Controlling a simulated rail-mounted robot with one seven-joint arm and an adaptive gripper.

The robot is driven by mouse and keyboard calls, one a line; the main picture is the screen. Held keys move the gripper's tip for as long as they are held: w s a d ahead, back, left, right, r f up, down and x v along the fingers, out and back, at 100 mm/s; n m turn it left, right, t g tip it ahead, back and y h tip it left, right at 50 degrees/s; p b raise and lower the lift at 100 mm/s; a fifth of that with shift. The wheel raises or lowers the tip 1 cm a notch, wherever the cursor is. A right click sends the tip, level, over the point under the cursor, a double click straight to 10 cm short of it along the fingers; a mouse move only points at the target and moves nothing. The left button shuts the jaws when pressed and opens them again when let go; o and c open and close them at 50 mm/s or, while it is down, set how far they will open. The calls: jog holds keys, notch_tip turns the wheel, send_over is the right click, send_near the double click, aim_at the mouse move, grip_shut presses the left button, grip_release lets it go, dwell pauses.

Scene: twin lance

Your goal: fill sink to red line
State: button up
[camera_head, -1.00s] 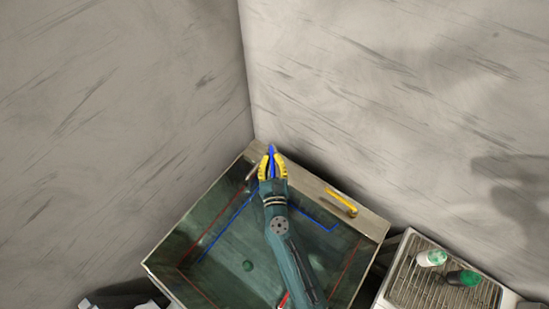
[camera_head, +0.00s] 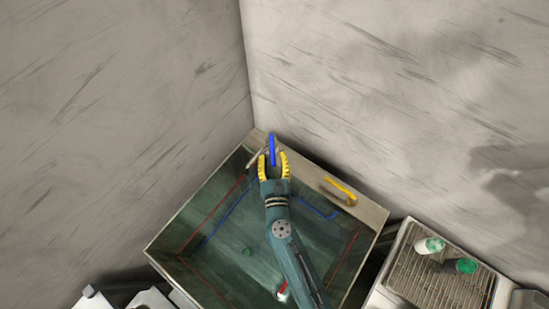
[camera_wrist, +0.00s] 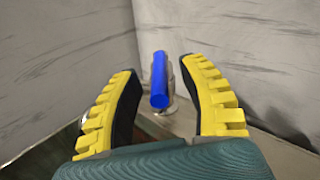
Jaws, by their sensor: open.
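The sink (camera_head: 165,233) is a deep greenish basin with a pale rim in the corner. A red line (camera_head: 212,214) and a blue line (camera_head: 226,218) run along its inner walls. I cannot tell the water level. A blue lever (camera_head: 271,143) stands at the back rim beside a grey spout (camera_head: 254,159); a yellow lever (camera_head: 341,190) lies along the rim to the right. My gripper (camera_head: 273,158) is open, its yellow-padded fingers on either side of the blue lever. In the wrist view the lever (camera_wrist: 160,82) shows between the fingers, apart from both.
A slatted drying rack (camera_head: 430,284) at the right holds a white-and-green item (camera_head: 429,245) and a dark-and-green item (camera_head: 461,266). A round green spot (camera_head: 248,252) lies in the sink. A small red-and-white thing (camera_head: 283,291) is partly behind my arm. Walls close off the back.

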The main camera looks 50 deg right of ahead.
jog(key=v, duration=0.8)
jog(key=shift+s, duration=0.15)
jog(key=shift+a, duration=0.1)
dwell(2.5)
